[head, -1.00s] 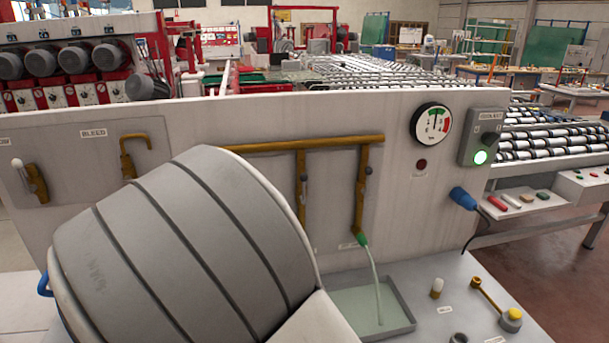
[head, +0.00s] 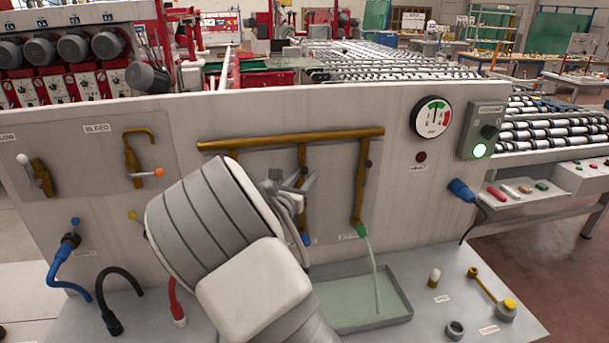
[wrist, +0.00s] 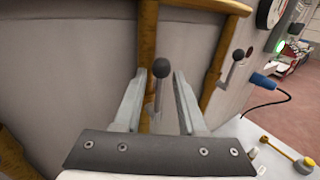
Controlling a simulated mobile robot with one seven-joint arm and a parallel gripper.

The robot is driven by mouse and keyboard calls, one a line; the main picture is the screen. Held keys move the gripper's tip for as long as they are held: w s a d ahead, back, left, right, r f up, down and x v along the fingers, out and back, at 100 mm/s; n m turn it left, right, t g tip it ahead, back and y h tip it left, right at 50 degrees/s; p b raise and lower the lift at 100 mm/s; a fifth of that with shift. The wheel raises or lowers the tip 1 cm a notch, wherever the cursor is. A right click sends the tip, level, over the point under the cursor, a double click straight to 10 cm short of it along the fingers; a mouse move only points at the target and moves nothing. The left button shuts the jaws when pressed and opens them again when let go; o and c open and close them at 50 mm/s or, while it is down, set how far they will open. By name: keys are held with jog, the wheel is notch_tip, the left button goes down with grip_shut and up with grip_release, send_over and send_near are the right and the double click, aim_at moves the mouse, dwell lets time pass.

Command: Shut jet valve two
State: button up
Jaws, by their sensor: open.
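A brass header pipe (head: 290,138) runs along the white panel with brass drop pipes below it. My gripper (head: 300,180) is open at the middle drop pipe (head: 302,157). In the wrist view, my gripper's fingers (wrist: 160,85) stand either side of a grey lever with a dark ball knob (wrist: 161,69); I cannot tell whether they touch it. In the head view my gripper hides this lever. The middle pipe ends in a blue nozzle (head: 306,239). The right drop pipe (head: 361,195) has its own dark-knobbed lever (wrist: 237,58) and a green nozzle (head: 362,230) with water running out.
A shallow tray (head: 397,290) catches the water. A dial gauge (head: 431,117) and a grey switch box with a lit green lamp (head: 480,150) are at the right. Bleed valve (head: 132,160) and coloured hoses (head: 60,262) are at the left. A yellow-capped part (head: 507,308) stands on the deck.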

jog(key=shift+w+d, duration=0.1)
jog(key=shift+w, duration=0.1)
grip_shut()
dwell(1.4)
